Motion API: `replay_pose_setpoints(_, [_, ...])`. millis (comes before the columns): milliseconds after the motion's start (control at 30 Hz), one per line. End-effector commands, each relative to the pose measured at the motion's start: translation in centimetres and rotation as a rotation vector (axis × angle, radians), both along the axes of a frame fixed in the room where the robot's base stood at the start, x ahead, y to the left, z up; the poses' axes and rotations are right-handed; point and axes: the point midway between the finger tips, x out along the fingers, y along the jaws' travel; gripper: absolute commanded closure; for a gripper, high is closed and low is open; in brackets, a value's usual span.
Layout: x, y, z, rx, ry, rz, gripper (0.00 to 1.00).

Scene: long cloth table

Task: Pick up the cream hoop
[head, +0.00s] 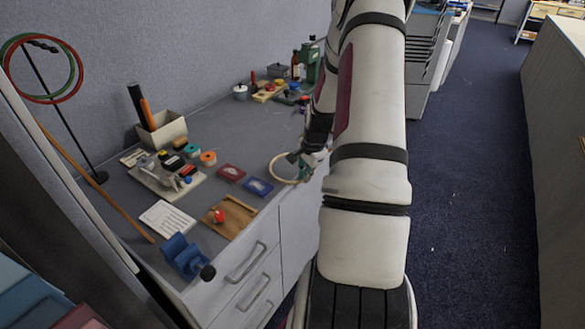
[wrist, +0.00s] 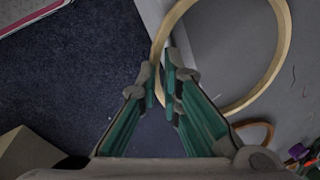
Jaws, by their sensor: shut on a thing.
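The cream hoop (head: 275,178) shows in the head view at the right edge of the grey tabletop, beside my gripper (head: 310,165). In the wrist view the hoop (wrist: 283,72) is a large pale ring in the upper right, cut off by the top edge. My gripper (wrist: 163,88) is shut on the hoop's left side, with the rim passing between the fingertips. Part of the hoop extends over the tabletop. I cannot tell whether it touches the surface. My arm hides part of the gripper in the head view.
A red box (head: 231,172) and a blue box (head: 258,187) lie left of the hoop. A wooden tray (head: 230,216) with a red object is near the front edge. A stand with red and green hoops (head: 70,75) is far left. Carpet (head: 470,170) lies open to the right.

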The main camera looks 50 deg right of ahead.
Motion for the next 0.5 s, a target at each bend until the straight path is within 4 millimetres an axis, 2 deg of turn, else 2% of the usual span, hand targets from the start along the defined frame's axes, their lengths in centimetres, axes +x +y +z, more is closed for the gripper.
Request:
replay_pose_setpoints(267, [0.0, 0.0, 0.2, 0.0, -0.001, 0.0, 1.0])
replay_pose_setpoints(500, [0.1, -0.1, 2.1, -0.004, -0.002, -0.001, 1.0])
